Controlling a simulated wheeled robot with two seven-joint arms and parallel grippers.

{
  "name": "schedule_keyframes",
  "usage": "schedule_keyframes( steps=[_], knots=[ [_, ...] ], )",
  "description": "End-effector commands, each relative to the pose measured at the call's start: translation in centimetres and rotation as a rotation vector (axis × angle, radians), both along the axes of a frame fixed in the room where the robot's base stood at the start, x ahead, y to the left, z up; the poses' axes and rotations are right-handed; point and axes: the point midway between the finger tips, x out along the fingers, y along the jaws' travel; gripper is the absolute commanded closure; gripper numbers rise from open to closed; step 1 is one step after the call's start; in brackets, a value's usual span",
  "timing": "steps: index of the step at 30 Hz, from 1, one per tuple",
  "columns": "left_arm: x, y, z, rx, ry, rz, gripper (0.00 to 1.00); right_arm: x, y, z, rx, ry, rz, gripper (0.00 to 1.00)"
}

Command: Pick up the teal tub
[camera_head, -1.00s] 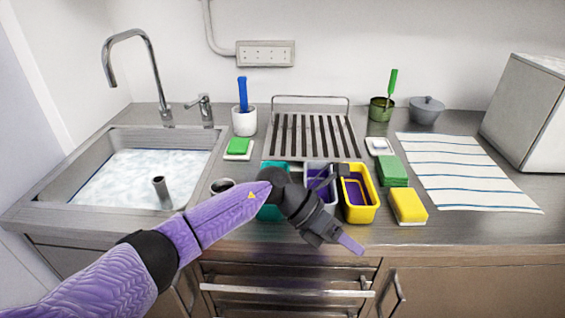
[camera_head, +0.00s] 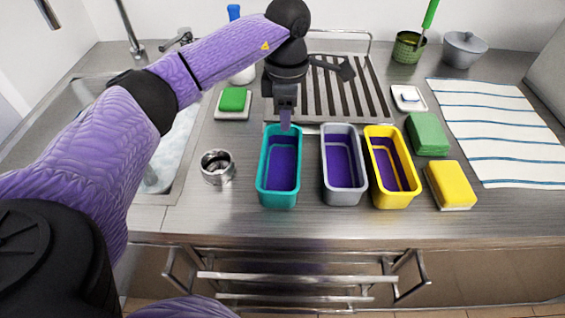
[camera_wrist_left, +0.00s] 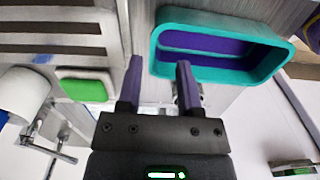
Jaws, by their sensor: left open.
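The teal tub (camera_head: 278,199) stands upright on the steel counter, a long open box with a purple interior. It is the leftmost of three tubs in the head view. In the left wrist view the teal tub (camera_wrist_left: 232,76) lies at the upper right. My left gripper (camera_head: 285,122) is above the tub's far end and points down. Its two purple fingers (camera_wrist_left: 160,82) are apart with nothing between them. One finger overlaps the tub's corner in the wrist view; I cannot tell whether it touches. My right gripper is in neither view.
A grey tub (camera_head: 345,195) and a yellow tub (camera_head: 396,200) stand close on the right. A metal cup (camera_head: 217,167) is to the left, beside the sink. A slotted drainer (camera_head: 340,95) lies behind. A yellow sponge (camera_head: 451,182) is farther right.

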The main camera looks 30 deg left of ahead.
Motion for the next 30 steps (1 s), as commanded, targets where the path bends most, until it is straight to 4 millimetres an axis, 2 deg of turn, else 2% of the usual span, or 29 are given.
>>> schedule_keyframes(
  steps=[1,5,9,11,16,22,23,30],
  knots=[
    [0.0,0.0,-1.3,-0.001,0.005,0.000,0.54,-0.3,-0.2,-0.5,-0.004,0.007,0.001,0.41],
    [0.1,0.3,-3.2,-0.002,0.004,0.001,0.54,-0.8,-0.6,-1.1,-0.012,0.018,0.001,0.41],
    [0.2,0.6,-6.1,-0.003,0.003,0.001,0.54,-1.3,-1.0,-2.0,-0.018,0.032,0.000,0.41],
    [0.2,0.6,-6.6,-0.002,0.002,0.000,0.54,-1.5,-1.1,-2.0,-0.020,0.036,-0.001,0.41],
    [0.2,0.6,-6.4,-0.003,-0.001,0.000,0.54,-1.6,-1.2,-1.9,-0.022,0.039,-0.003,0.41],
    [0.2,0.6,-6.4,-0.003,-0.001,0.000,0.97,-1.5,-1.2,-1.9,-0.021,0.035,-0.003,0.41],
    [0.2,0.6,-6.4,-0.003,-0.001,0.000,1.00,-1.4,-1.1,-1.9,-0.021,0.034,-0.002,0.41],
    [0.2,0.6,-6.4,-0.003,-0.001,0.000,1.00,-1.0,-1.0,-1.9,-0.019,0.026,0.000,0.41]
  ],
)
